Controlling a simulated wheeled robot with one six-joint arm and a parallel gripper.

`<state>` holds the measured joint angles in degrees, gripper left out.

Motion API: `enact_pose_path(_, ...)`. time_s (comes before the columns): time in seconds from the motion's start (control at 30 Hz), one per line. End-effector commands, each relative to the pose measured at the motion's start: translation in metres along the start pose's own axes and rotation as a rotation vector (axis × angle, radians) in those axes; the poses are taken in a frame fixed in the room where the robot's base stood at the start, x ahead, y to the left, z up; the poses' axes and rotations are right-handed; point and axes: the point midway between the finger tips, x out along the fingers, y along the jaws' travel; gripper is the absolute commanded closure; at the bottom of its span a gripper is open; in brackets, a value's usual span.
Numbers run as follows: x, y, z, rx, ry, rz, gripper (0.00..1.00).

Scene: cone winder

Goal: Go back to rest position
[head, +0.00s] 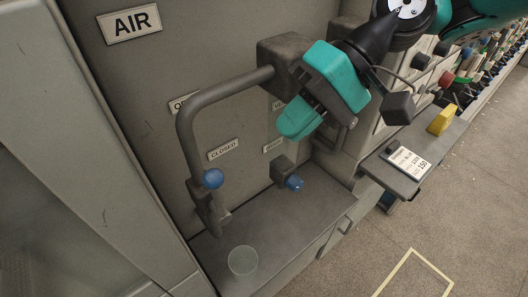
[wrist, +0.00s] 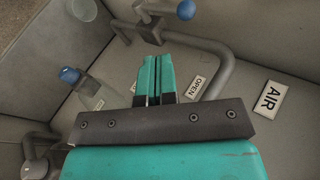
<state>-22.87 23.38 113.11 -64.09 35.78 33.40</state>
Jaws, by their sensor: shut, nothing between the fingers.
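My gripper (head: 298,119) is teal and grey and hangs in front of the grey machine panel (head: 120,75), right of the bent grey pipe (head: 184,130). Its fingers are together and empty. In the wrist view the two teal fingers (wrist: 153,66) lie side by side, pointing toward the pipe (wrist: 222,70) and panel. I see nothing held between them. They appear apart from the pipe, though the exact gap is hard to tell. My gripper partly hides the panel and some labels behind it.
A blue ball lever (head: 213,178) and a blue knob (head: 294,183) stick out above a grey ledge. A clear round object (head: 242,261) is on the ledge. Floor at lower right is open.

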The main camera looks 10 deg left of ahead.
Motion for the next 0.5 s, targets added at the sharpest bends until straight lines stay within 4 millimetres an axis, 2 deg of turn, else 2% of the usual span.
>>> enact_pose_path(0.13, -0.018, -0.003, 0.0, -0.002, 0.001, -0.001, 1.0)
enact_pose_path(0.37, -0.023, -0.004, 0.003, -0.004, 0.004, 0.007, 1.0)
enact_pose_path(0.5, -0.027, 0.01, 0.021, -0.032, 0.064, 0.083, 1.0)
